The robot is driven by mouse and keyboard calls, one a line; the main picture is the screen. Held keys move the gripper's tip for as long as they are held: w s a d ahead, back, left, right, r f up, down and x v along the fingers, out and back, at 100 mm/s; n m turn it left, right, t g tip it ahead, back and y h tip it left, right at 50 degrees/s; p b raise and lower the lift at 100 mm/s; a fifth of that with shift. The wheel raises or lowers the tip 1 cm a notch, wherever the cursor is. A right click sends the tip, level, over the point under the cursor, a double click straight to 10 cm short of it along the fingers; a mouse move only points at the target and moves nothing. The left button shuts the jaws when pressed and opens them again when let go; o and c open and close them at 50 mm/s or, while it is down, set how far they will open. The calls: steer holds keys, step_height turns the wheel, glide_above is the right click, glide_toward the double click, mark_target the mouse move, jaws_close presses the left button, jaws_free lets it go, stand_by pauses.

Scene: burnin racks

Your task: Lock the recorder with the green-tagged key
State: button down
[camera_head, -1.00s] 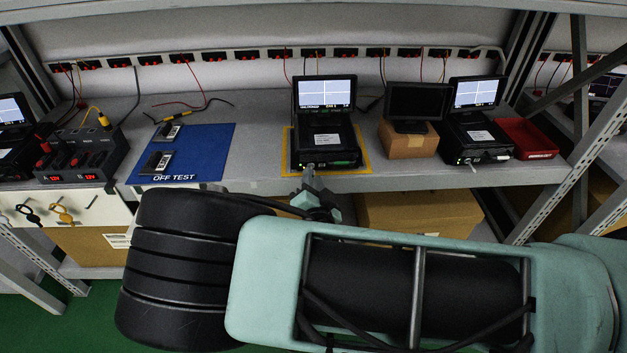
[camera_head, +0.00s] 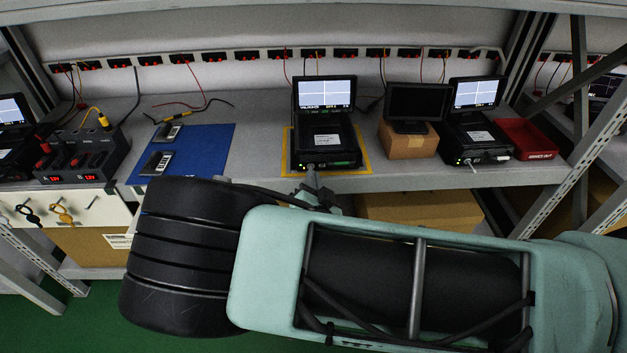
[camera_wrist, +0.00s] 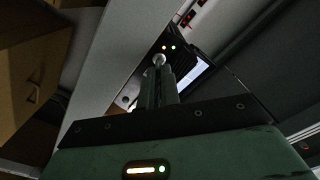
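The recorder (camera_head: 322,146) is a black box with a lit screen (camera_head: 325,92), standing inside a yellow outline on the bench in the head view. My gripper (camera_head: 312,178) is at its lower front edge, largely hidden by my arm. In the wrist view my gripper's fingers (camera_wrist: 158,84) are close together, pointing at the recorder's front. A small round silver piece (camera_wrist: 159,60) shows at their tips, below a red and a green light. The fingers look shut on the key, but its green tag is not visible.
A dark-tagged key (camera_head: 27,212) and a yellow-tagged key (camera_head: 62,214) hang on the white panel at left. A blue OFF TEST mat (camera_head: 205,150) lies left of the recorder. A dark monitor on a carton (camera_head: 408,142), a second recorder (camera_head: 476,138) and a red bin (camera_head: 527,138) stand right.

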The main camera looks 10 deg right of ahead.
steer(key=n, duration=1.1)
steer(key=n+p, duration=0.1)
steer(key=n, duration=0.4)
steer(key=shift+a+f+n, duration=0.1)
steer(key=shift+a+n, duration=0.2)
steer(key=shift+n, duration=0.1)
stand_by(0.3)
steer(key=c, duration=1.6)
jaws_free()
steer(key=s+a, duration=0.1)
steer(key=s, duration=0.4)
steer(key=s+a, duration=0.1)
steer(key=s, duration=1.1)
steer(key=shift+s+a, duration=0.1)
steer(key=shift+a, duration=0.3)
